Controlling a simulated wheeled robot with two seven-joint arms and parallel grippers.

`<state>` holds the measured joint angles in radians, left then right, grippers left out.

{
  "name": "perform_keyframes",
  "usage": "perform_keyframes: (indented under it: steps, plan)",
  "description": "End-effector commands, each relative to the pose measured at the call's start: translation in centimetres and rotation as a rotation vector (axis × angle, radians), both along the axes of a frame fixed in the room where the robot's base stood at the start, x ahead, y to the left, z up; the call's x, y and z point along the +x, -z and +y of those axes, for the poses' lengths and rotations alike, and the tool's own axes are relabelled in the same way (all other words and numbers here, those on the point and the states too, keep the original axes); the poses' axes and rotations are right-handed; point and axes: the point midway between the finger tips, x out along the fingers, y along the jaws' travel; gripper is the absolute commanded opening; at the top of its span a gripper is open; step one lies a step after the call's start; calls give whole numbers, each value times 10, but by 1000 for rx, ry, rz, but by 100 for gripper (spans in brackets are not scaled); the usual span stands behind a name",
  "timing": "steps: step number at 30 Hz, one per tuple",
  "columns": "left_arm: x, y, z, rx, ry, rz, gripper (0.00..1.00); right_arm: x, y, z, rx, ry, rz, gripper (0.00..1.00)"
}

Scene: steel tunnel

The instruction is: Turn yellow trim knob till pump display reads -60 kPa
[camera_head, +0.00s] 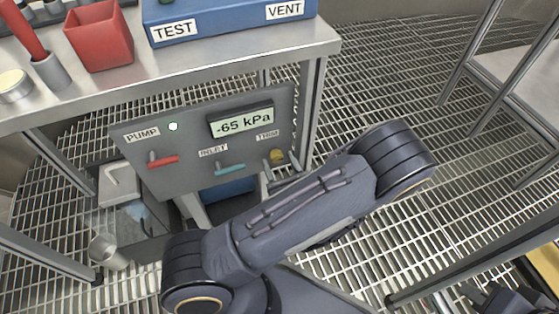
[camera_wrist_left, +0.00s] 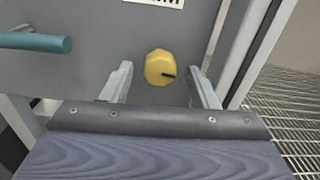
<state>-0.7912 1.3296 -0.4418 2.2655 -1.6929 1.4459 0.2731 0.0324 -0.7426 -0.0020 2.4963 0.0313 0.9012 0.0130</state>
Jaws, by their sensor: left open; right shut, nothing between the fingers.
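The yellow trim knob (camera_head: 277,156) is at the lower right of the grey panel, under the TRIM label. It also shows in the left wrist view (camera_wrist_left: 158,67), with a dark mark on its right side. The pump display (camera_head: 241,122) reads -65 kPa. My left gripper (camera_wrist_left: 161,74) is open, with one finger on each side of the knob and a visible gap to both. My right gripper (camera_head: 440,301) is shut and empty at the bottom right, partly cut off.
The panel (camera_head: 180,183) also carries a red pump handle (camera_head: 163,161) and a teal inlet handle (camera_head: 230,169), left of the knob. Grating floor is open further right.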

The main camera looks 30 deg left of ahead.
Motion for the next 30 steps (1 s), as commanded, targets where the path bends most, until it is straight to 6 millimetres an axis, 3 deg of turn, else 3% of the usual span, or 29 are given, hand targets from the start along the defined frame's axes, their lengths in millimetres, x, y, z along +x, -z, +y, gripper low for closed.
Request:
perform_keyframes:
  steps: [3,13,16,24,30]
  plan:
    - [0,0,0,0,-1,0,53,0,0,0,0,0,0,0]
    - [0,0,0,0,-1,0,10,0,0,0,0,0,0,0]
    - [0,-2,0,11,-1,12,9,0,-4,0,0,0,0,0]
    - [-1,-5,1,186,-1,216,9,0,-37,0,0,0,-1,0]
    - [-1,0,1,216,-2,251,9,0,-36,0,0,0,0,0]
